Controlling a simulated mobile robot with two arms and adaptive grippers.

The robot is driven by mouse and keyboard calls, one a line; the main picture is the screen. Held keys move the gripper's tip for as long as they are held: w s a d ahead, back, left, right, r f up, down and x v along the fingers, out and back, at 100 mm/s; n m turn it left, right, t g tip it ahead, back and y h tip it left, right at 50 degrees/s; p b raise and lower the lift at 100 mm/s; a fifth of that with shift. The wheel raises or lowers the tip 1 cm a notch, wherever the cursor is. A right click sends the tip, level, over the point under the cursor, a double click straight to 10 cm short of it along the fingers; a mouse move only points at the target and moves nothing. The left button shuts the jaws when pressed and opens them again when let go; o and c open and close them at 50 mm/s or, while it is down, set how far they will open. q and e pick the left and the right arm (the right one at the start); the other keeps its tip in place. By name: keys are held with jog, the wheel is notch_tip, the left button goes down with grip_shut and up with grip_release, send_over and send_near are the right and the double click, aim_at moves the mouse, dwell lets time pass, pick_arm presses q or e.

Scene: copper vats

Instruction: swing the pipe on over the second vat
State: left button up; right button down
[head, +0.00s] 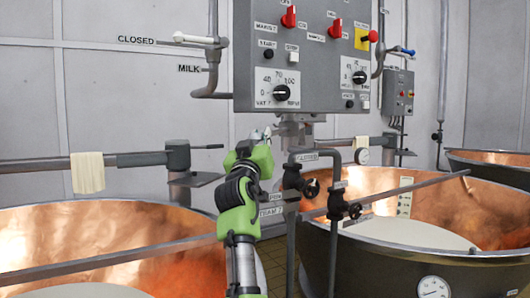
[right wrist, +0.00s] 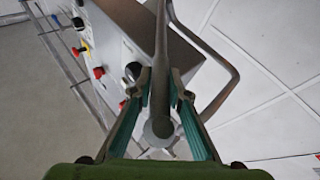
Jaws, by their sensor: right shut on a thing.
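My right gripper (head: 264,133) is just below the grey control panel, between the two vats, with its green arm rising from below. In the right wrist view its fingers (right wrist: 160,95) are closed around a grey pipe (right wrist: 161,50), whose round end shows between them. In the head view the held part is mostly hidden by the gripper. The copper vat on the right (head: 465,208) holds pale liquid. The copper vat on the left (head: 160,230) is partly cut off. Which vat counts as the second is not marked. My left gripper is not in view.
The control panel (head: 334,52) with knobs hangs close above the gripper. A pipe with black valves (head: 333,240) stands between the vats. Bars cross both vats (head: 400,190). A horizontal pipe with a cloth (head: 87,172) runs along the left. Another vat (head: 495,158) stands far right.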

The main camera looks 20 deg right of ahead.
jog(key=shift+w+a+f, duration=0.1)
jog(key=shift+f, duration=0.25)
jog(key=c, duration=2.1)
grip_release()
jog(key=shift+o, duration=0.9)
jog(key=shift+s+a+r, duration=0.15)
jog(key=shift+s, duration=0.05)
jog(key=shift+r, duration=0.2)
notch_tip(320, 180, up, 10)
jog(key=shift+f, duration=0.2)
